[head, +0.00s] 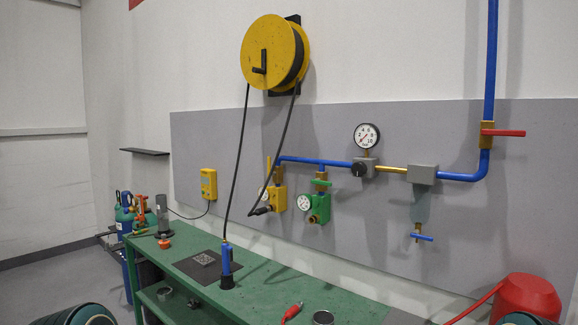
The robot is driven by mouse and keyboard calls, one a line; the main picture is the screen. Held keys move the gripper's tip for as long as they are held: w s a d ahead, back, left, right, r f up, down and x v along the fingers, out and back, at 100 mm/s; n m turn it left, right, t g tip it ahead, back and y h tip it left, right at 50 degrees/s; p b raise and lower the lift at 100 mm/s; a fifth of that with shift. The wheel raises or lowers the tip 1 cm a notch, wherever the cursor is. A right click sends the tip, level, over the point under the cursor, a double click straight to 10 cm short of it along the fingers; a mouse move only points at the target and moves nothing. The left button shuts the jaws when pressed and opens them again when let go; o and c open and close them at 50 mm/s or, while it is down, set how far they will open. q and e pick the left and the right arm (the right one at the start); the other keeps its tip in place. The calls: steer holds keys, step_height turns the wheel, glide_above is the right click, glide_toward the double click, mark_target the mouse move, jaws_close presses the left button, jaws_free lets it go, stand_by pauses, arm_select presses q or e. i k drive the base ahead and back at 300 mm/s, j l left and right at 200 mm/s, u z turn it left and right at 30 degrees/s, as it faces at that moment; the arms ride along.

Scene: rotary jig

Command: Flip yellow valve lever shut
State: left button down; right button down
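The yellow valve lever (268,165) stands upright, pointing up beside the brass fitting above the yellow valve block (277,198). The block sits on the grey wall panel at the left end of the blue pipe (320,162). A round gauge is on the block's left side, partly hidden, and a dark hose end meets the block low on the left. Neither gripper shows in the head view. Only dark rounded parts of my arms show at the bottom left and bottom right edges, apart from the valve.
Right of it stand a green valve (318,208), a pressure gauge (367,136), a red lever (503,133) and a blue lever (422,238). A black hose hangs from the yellow reel (268,52) near the yellow valve. A green bench (275,290) stands below, holding a blue tool (226,262).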

mark_target(269, 159)
steer(key=i+j+z, duration=0.1)
steer(key=i+j, duration=0.25)
steer(key=i+j+z, duration=0.1)
steer(key=i+j, duration=0.2)
steer(key=j, duration=0.25)
